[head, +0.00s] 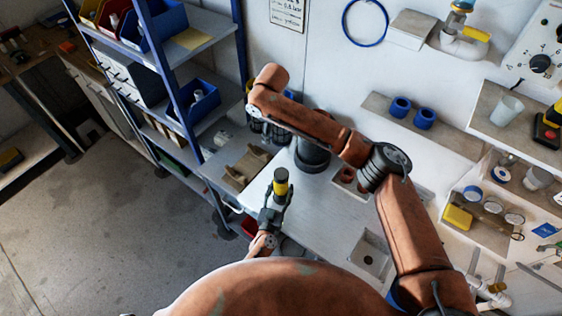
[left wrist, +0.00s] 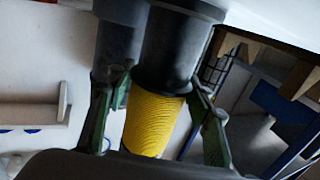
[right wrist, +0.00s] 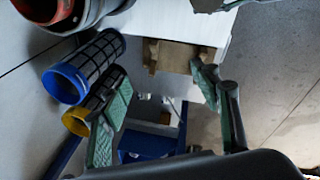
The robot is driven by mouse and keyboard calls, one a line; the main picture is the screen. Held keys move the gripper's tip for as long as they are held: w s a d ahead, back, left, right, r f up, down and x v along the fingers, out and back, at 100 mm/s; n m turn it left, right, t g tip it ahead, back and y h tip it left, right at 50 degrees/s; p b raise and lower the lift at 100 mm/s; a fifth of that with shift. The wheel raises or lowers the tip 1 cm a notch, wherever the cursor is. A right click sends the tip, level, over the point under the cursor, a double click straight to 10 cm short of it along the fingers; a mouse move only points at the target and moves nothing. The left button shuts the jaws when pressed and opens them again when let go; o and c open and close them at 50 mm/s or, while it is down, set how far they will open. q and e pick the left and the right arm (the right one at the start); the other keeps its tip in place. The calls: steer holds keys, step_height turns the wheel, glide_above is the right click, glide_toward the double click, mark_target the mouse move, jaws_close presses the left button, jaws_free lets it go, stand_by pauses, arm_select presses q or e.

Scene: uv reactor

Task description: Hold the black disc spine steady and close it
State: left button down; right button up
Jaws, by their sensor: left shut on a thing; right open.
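My left gripper (head: 278,196) stands upright over the bench and is shut on the yellow ribbed disc stack (head: 281,188) with its black spine. The spine's black upper part (head: 281,174) sticks up above the fingers. In the left wrist view the left gripper (left wrist: 160,88) has one finger on each side of the yellow stack (left wrist: 153,120), with the wide black part (left wrist: 175,45) above it. Whether the spine is open or closed cannot be told. My right gripper (right wrist: 162,85) is open and empty in the right wrist view. In the head view my right arm hides it.
A wooden cradle (head: 245,165) lies on the bench left of the left gripper. A black cylinder (head: 313,157) stands behind it. Caged cylinders with a blue rim (right wrist: 63,84) and a yellow rim (right wrist: 76,122) are near my right gripper. A blue-framed shelf (head: 180,90) stands at left.

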mark_target(281, 174)
steer(key=s+d+f+n+g, duration=0.1)
steer(key=s+f+n, duration=0.1)
steer(key=s+n, duration=0.1)
steer(key=s+d+f+n, duration=0.1)
steer(key=s+f+n, duration=0.1)
steer(key=f+n, duration=0.1)
steer(key=s+d+f+n+g, duration=0.1)
steer(key=s+f+n, duration=0.2)
steer(key=shift+s+d+g+h, duration=0.3)
steer(key=shift+d, duration=0.1)
steer(key=shift+f, duration=0.1)
steer(key=shift+w+f, duration=0.1)
steer(key=shift+f, duration=3.9)
steer(key=shift+c, duration=0.7)
